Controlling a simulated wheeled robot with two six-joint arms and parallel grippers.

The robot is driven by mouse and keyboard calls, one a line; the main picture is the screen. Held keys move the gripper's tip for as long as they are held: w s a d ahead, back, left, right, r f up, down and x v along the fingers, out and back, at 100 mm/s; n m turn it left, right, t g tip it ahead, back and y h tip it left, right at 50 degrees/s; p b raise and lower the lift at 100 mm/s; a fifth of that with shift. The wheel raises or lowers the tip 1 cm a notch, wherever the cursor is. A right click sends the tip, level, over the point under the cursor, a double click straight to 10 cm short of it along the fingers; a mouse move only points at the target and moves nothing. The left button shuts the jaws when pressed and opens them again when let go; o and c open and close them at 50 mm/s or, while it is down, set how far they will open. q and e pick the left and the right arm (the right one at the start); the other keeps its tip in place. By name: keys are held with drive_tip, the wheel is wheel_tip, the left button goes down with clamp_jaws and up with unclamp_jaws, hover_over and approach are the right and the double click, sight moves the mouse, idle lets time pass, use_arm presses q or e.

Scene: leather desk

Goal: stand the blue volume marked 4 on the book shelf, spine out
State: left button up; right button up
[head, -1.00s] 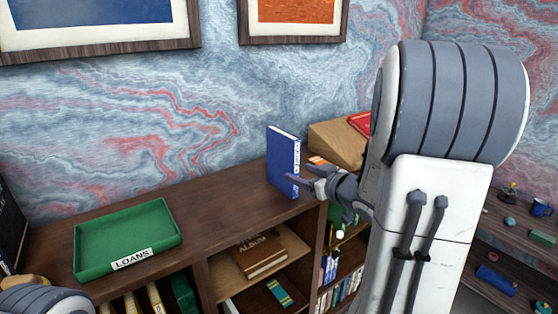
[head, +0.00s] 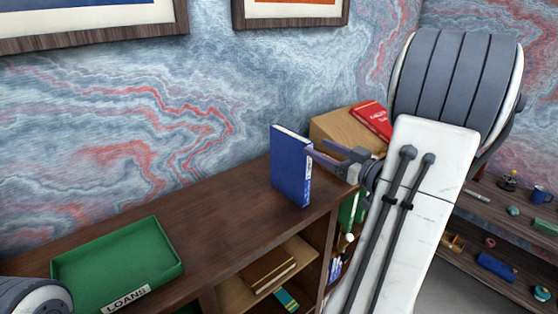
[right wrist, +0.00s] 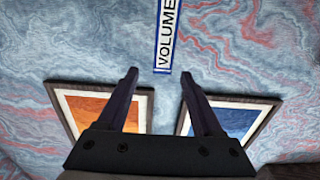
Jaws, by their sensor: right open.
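The blue volume (head: 290,172) stands upright on the wooden top of the shelf unit, its spine turned right, toward my right gripper. The number on its spine is too small to read in the head view. My right gripper (head: 316,147) is open and empty, its fingertips close to the spine's upper part. In the right wrist view the white spine label (right wrist: 166,35) reading "VOLUME" shows between and beyond the open fingertips (right wrist: 160,72); the rest of the label is cut off. Only part of my left arm shows at the lower left; its gripper is out of view.
A green tray (head: 118,262) marked LOANS lies on the shelf top (head: 215,215) at left. A wooden stand (head: 345,126) with a red book (head: 371,120) is behind my right gripper. A brown book (head: 268,268) lies in a compartment below. The top between tray and volume is clear.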

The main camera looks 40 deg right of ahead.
sight(291, 132)
drive_tip(key=w, duration=0.2)
drive_tip(key=w+p, duration=0.1)
drive_tip(key=w, duration=0.2)
drive_tip(key=shift+w+a, duration=0.35)
drive_tip(key=shift+w, duration=0.05)
drive_tip(key=w+p, duration=0.3)
drive_tip(key=w, duration=0.1)
drive_tip(key=shift+a+r, duration=0.1)
drive_tip(key=shift+a, duration=0.15)
drive_tip(key=shift+w, duration=0.7)
clamp_jaws()
drive_tip(key=shift+d, duration=0.1)
